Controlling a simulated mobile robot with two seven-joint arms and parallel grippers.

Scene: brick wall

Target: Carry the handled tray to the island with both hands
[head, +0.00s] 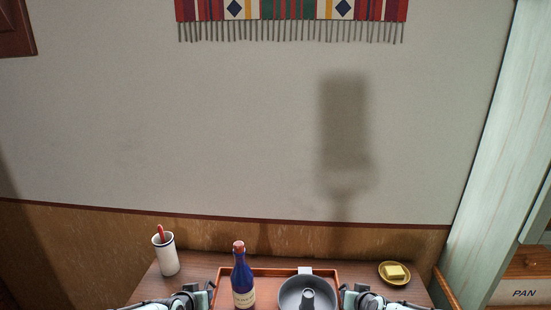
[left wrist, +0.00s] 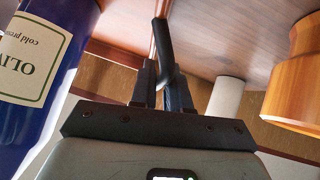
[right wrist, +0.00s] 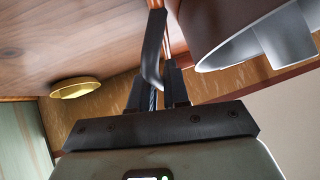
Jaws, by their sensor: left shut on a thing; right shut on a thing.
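The handled tray (head: 262,271) is reddish-brown wood with a raised rim, at the bottom middle of the head view. Its near part is cut off. My left gripper (head: 199,293) is shut on the tray's black left handle, which shows in the left wrist view (left wrist: 164,45). My right gripper (head: 355,292) is shut on the black right handle, seen in the right wrist view (right wrist: 153,48). I cannot tell whether the tray touches the table.
The wooden table (head: 200,263) also holds a white cup (head: 167,255) with a red utensil at left and a yellow dish (head: 404,280) at right. A wall stands close behind. A pale green post (head: 500,150) rises at right. A wooden object (left wrist: 297,75) shows in the left wrist view.

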